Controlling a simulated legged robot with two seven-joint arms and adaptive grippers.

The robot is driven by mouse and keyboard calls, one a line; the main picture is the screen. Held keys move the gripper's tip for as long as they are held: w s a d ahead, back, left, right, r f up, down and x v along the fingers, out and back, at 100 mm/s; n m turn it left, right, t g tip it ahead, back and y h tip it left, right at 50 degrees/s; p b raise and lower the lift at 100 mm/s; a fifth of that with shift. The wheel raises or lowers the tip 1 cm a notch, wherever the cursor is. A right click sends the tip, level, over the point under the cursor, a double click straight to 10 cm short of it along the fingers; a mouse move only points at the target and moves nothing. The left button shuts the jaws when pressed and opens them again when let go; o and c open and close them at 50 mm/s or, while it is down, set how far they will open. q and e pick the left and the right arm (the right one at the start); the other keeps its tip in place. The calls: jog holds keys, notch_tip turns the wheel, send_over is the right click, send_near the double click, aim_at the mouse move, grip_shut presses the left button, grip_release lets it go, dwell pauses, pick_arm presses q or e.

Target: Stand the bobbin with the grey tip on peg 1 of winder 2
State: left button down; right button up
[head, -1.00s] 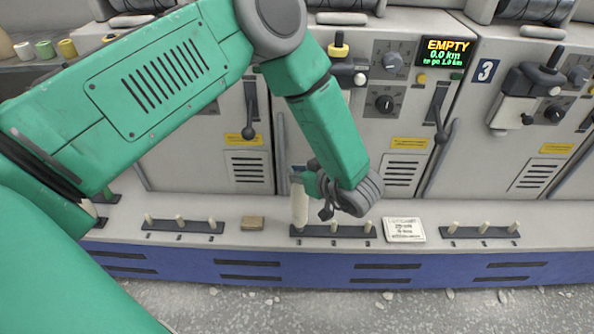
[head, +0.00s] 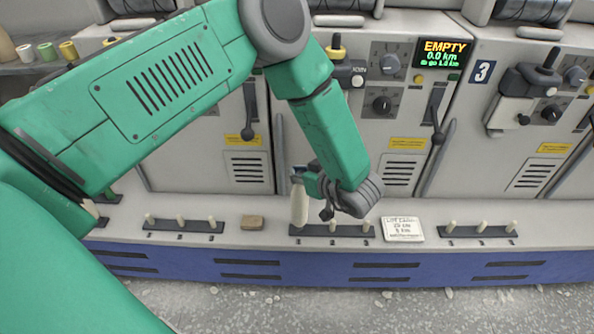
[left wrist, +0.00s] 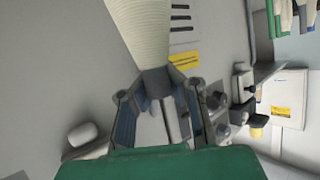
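The cream bobbin (head: 299,205) hangs close to upright at the left end of the middle peg strip (head: 350,232), below the panel left of winder 3. It covers the peg 1 place; I cannot tell whether it is around the peg. My left gripper (left wrist: 156,88) is shut on the bobbin's grey tip (left wrist: 155,80), with the cream body (left wrist: 140,28) beyond the fingertips in the left wrist view. In the head view the wrist hides most of the fingers. Peg 2 (head: 333,225) and peg 3 (head: 367,226) are bare. My right gripper is out of view.
A white card (head: 403,229) lies right of the middle strip and a tan block (head: 252,222) left of it. The left peg strip (head: 190,226) and right peg strip (head: 465,232) carry bare pegs. An EMPTY display (head: 446,53) is above. Several spools stand at far left.

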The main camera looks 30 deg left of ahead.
pick_arm(q)
jog(key=shift+f, duration=0.55)
dwell(0.4)
jog(key=c, duration=2)
grip_release()
jog(key=shift+d+r, duration=0.1)
jog(key=p+v, duration=0.5)
jog(key=v, duration=0.5)
jog(key=shift+d+r, duration=0.2)
jog(key=shift+d, duration=0.15)
jog(key=shift+s, duration=0.1)
